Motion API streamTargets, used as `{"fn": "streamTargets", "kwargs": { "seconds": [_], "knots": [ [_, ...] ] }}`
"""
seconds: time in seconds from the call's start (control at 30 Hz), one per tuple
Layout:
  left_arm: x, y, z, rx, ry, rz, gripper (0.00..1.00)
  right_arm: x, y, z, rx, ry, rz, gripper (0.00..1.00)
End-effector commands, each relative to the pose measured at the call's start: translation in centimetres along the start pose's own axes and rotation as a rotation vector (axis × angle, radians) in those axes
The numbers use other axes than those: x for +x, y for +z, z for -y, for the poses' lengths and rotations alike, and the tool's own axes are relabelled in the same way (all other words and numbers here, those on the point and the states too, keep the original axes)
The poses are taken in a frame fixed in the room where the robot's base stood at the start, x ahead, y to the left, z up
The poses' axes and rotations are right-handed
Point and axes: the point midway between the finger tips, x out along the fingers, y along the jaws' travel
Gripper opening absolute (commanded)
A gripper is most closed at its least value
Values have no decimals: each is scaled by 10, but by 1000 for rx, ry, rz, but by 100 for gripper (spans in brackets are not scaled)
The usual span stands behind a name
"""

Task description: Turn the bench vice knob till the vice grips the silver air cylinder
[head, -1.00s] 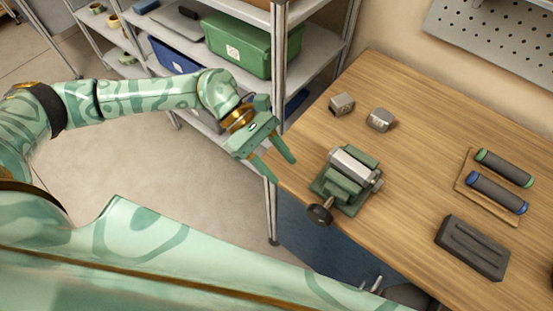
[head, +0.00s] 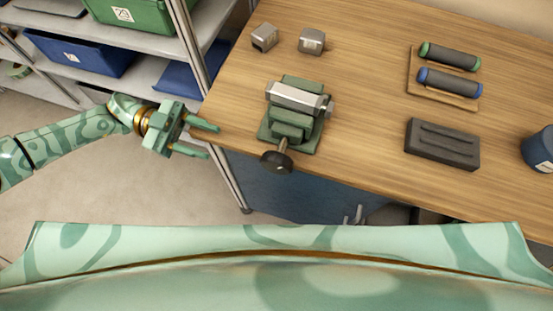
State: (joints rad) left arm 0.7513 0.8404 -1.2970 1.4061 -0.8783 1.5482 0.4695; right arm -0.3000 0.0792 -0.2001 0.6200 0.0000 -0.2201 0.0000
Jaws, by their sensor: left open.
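The green bench vice (head: 293,132) stands near the front left edge of the wooden bench. The silver air cylinder (head: 295,97) lies across the vice between its green jaws; I cannot tell whether the jaws press on it. The black vice knob (head: 277,161) sticks out at the front, past the bench edge. My left gripper (head: 213,140) is open and empty, left of the vice and apart from the knob, its fingers pointing right near the bench's left corner. My right gripper is not in view.
Two small grey metal blocks (head: 264,38) (head: 312,41) lie behind the vice. A wooden tray (head: 412,75) with green-ended and blue-ended rollers, a dark grooved block (head: 442,144) and a dark blue container (head: 540,149) are to the right. A metal shelf with bins (head: 80,55) stands left.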

Motion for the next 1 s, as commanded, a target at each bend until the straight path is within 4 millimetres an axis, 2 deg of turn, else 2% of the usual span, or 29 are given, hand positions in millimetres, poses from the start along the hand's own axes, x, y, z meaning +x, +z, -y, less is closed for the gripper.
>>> {"fn": "streamTargets", "kwargs": {
  "seconds": [0.1, 0.27, 0.7, 0.83, 1.0],
  "knots": [
    [-1, 3, 1, -120, -16, -26, 44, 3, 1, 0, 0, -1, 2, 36],
    [16, 0, 2, -137, -14, -30, 44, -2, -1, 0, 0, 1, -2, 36],
    [123, -3, 3, -133, -14, -30, 44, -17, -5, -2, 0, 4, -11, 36],
    [144, -2, 4, -133, -14, -29, 44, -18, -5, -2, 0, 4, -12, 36],
    [158, -2, 4, -133, -15, -27, 44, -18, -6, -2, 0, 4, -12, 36]
  ]
}}
